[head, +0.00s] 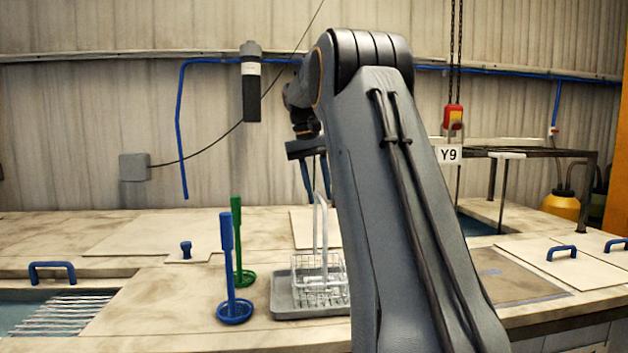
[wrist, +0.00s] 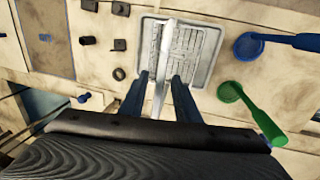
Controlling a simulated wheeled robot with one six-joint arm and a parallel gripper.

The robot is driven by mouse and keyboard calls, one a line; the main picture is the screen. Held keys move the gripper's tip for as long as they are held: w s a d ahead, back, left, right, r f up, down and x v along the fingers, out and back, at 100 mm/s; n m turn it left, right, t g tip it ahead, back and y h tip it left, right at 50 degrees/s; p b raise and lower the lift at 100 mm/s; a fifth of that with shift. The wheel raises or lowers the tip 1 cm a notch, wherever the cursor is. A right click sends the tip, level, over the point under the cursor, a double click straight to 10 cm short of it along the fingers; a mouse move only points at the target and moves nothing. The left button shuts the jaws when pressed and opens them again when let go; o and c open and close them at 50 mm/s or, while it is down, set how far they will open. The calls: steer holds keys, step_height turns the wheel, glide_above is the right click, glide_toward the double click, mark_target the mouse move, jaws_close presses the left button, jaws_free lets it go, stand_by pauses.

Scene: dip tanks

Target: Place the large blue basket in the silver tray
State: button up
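The blue basket (head: 235,312), a round ring base with a tall upright handle, stands on the bench left of the silver-grey tray (head: 287,313). It also shows at the upper right of the wrist view (wrist: 247,47). A white wire basket (head: 312,268) with a tall white handle stands in the tray. In the wrist view the tray (wrist: 205,80) lies beyond my fingertips. My gripper (head: 316,180) is open above the tray. Its blue fingers (wrist: 160,78) are on either side of the white handle, apparently not closed on it. My arm hides the tray's right side.
A green basket (head: 243,277) with an upright handle stands just behind the blue one. A sunken tank (head: 60,312) is at the left. A grey cylinder (head: 251,90) hangs near the wall. Flat lids with blue handles (head: 561,253) lie at the right.

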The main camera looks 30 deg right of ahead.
step_height(320, 180, up, 6)
steer(key=a+b, duration=0.1)
steer(key=shift+w+r, duration=0.15)
steer(key=shift+w, duration=0.1)
steer(key=shift+s, duration=0.1)
stand_by(0.4)
